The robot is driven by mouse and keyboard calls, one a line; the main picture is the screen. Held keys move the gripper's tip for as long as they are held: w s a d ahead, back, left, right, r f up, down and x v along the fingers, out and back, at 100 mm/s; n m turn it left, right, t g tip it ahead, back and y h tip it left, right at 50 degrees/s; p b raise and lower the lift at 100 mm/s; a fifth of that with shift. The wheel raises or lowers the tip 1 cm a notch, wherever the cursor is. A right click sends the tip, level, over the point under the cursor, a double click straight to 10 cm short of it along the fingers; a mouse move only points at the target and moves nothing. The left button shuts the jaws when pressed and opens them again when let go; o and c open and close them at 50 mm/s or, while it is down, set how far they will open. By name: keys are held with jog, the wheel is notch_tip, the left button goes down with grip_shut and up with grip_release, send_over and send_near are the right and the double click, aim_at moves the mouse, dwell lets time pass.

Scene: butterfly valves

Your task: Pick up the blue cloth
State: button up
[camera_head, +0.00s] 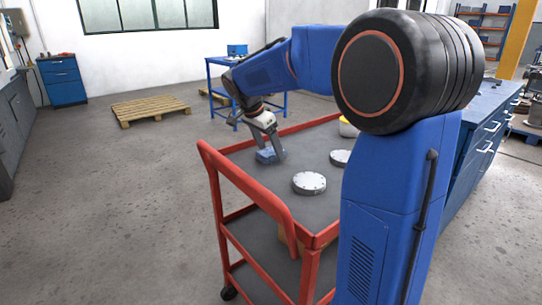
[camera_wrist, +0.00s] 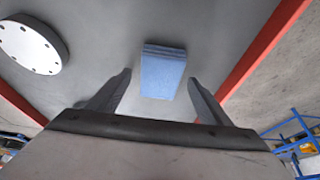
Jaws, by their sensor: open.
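In the wrist view the cloth (camera_wrist: 163,72) lies ahead of my gripper (camera_wrist: 158,82), roughly midway between the two open fingers. A gap shows on each side, and the jaws hold nothing. In the head view the fingers partly cover the cloth. I cannot tell exactly how high the fingertips are above the cart top.
A round white flange (camera_head: 309,183) with bolt holes lies on the cart, and another (camera_head: 340,157) lies behind it. A yellow object (camera_head: 347,128) is partly hidden by my arm. The cart's red rim (camera_wrist: 262,48) runs close beside the cloth. Bare cart top surrounds the cloth.

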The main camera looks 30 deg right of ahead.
jog(key=shift+f, duration=0.25)
dwell(0.5)
jog(key=shift+c, duration=0.6)
jog(key=c, duration=1)
